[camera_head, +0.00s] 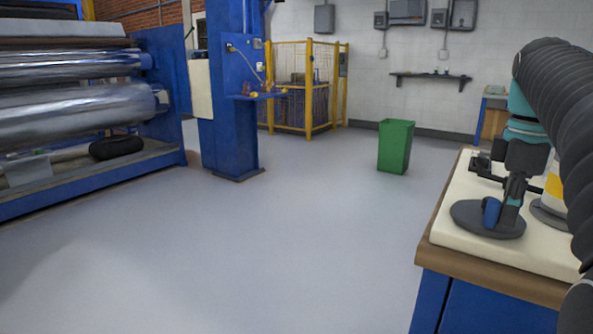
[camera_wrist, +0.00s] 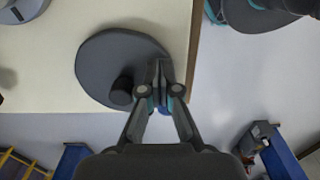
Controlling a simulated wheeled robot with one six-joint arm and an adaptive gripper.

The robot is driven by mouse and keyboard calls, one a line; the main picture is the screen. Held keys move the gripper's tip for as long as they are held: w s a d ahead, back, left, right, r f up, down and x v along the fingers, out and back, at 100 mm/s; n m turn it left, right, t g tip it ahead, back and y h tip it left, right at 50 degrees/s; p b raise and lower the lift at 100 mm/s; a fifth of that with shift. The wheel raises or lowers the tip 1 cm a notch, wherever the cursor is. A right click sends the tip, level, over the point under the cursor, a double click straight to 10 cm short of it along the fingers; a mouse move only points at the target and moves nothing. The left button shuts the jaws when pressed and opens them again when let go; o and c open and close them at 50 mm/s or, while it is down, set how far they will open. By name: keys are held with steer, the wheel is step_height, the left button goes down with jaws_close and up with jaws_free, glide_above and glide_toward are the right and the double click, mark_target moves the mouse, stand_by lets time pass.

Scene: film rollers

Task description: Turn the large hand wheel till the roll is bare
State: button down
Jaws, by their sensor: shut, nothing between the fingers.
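A large dark grey disc, which looks like the hand wheel (camera_head: 470,217), lies flat on the bench at the right of the head view. It also shows in the wrist view (camera_wrist: 105,60). My gripper (camera_wrist: 160,72) is shut and empty, pointing down beside the knob, over the wheel's edge. In the head view my gripper (camera_head: 514,194) stands just right of the knob. Whether the finger touches the knob, I cannot tell.
The cream bench top (camera_head: 455,222) has a wooden edge near the wheel. A smaller grey disc (camera_wrist: 22,10) lies farther along it. Large shiny rollers (camera_head: 75,112) stand in a blue frame at left. A green bin (camera_head: 395,147) stands on the open grey floor.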

steer(key=shift+s+d+p, duration=0.15)
steer(key=shift+s+d, duration=0.05)
steer(key=shift+d, duration=0.3)
steer(key=shift+s+d+p, duration=0.15)
steer(key=shift+d, duration=0.35)
steer(key=shift+s+d+p, duration=0.2)
steer(key=shift+d+p, duration=0.05)
steer(key=shift+d, duration=0.3)
steer(key=shift+s+d+p, duration=0.2)
steer(key=shift+d, duration=0.3)
steer(key=shift+c, duration=0.6)
jaws_free()
